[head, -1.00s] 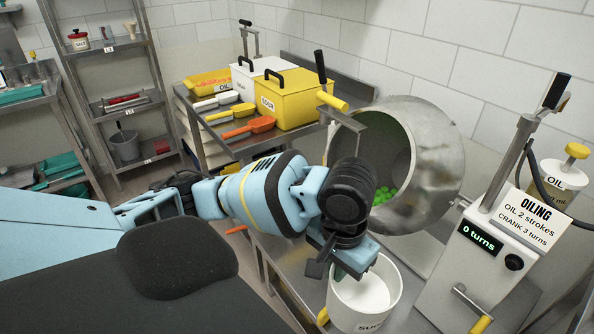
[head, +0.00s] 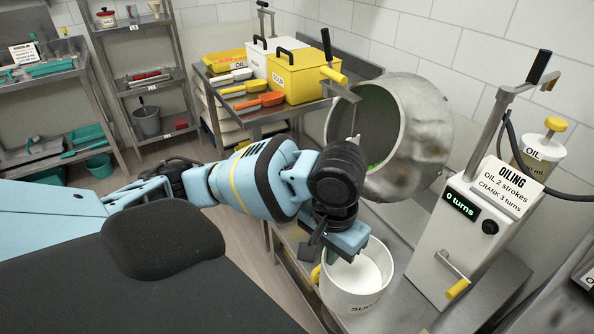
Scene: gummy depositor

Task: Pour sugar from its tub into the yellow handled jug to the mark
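A white round tub (head: 350,299) stands on the steel bench in the lower middle of the head view. It is filled with white material, and the part of its label that shows starts "SU". A yellow piece (head: 316,274) like a handle shows at its left side; I cannot tell whether it belongs to the tub or to a jug hidden behind my arm. My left gripper (head: 334,256) is at the tub's left rim, pointing down. Its own wrist hides most of its fingers, so its opening and any hold are unclear. My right gripper is out of view.
A steel drum (head: 425,135) with green pieces inside sits behind the tub. The oiling machine (head: 460,235), reading "0 turns", stands to the right with its crank. Yellow (head: 310,82) and white bins, and scoops, sit on a table behind. Shelves (head: 140,90) stand at the left.

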